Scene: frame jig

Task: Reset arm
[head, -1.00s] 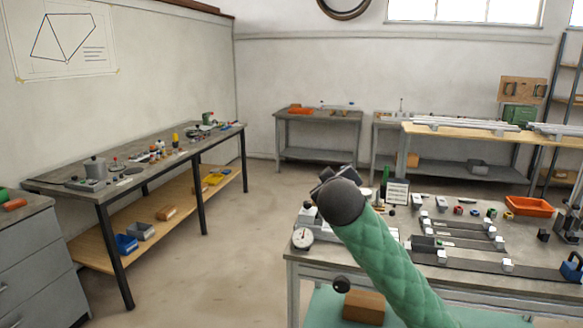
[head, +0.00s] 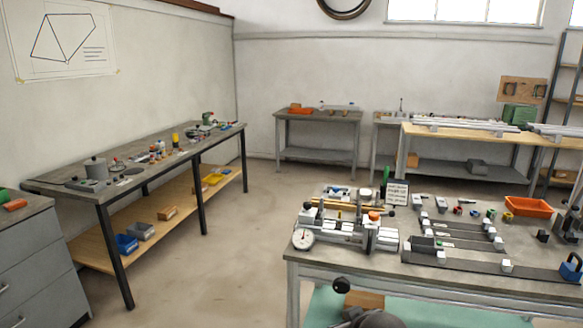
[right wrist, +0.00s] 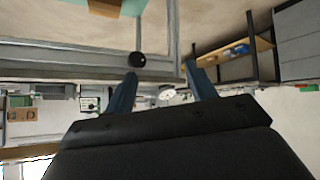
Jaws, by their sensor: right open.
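My right gripper (right wrist: 160,72) shows in the right wrist view, its two blue fingers apart with nothing between them. That view is upside down, and the gripper is below the level of the jig bench's top, off its front side. In the head view only a dark rounded part, likely of my own arm, shows at the bottom edge. My left gripper is in neither view. The frame jig (head: 345,233) with its white dial gauge (head: 303,238) sits at the left end of the right-hand bench (head: 390,280).
A black knob (head: 341,285) sticks out at the bench front; it also shows near the fingers in the right wrist view (right wrist: 137,59). A cardboard box (head: 364,300) is on the bench's lower shelf. An orange tray (head: 528,206) stands on top. The floor (head: 215,245) to the left is clear.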

